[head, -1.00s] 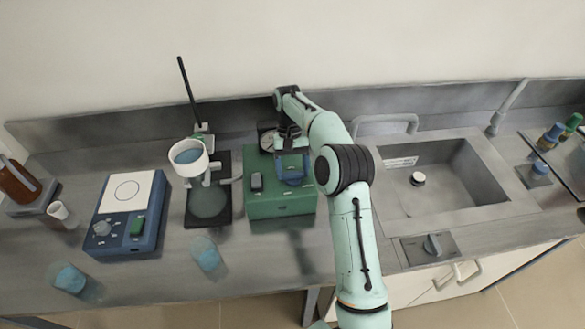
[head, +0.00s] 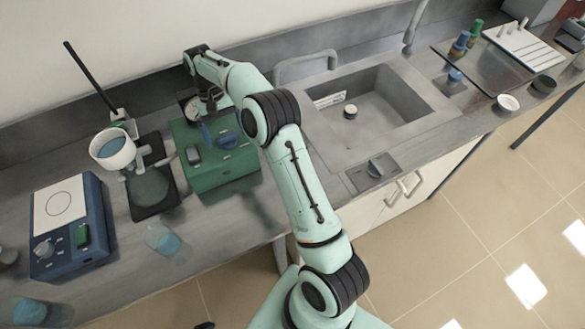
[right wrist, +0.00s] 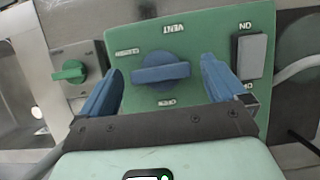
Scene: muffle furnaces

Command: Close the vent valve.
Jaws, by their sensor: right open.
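The vent valve is a blue knob (right wrist: 162,74) on a green box (right wrist: 195,38); in the right wrist view its raised bar lies nearly level. A VENT label and smaller markings surround it, upside down. In the head view, the knob (head: 228,140) is partly hidden by my right gripper (head: 215,122) over the green box (head: 215,175). My right gripper (right wrist: 162,78) is open, its blue fingers on either side of the knob in the wrist view, with visible gaps. Contact is not visible. My left gripper is out of view.
A grey switch (right wrist: 249,55) is beside the knob on the box. A ring-held funnel (head: 113,150) and a blue hotplate (head: 68,225) stand left. A sink (head: 375,105) is right. A beaker (head: 163,239) stands in front.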

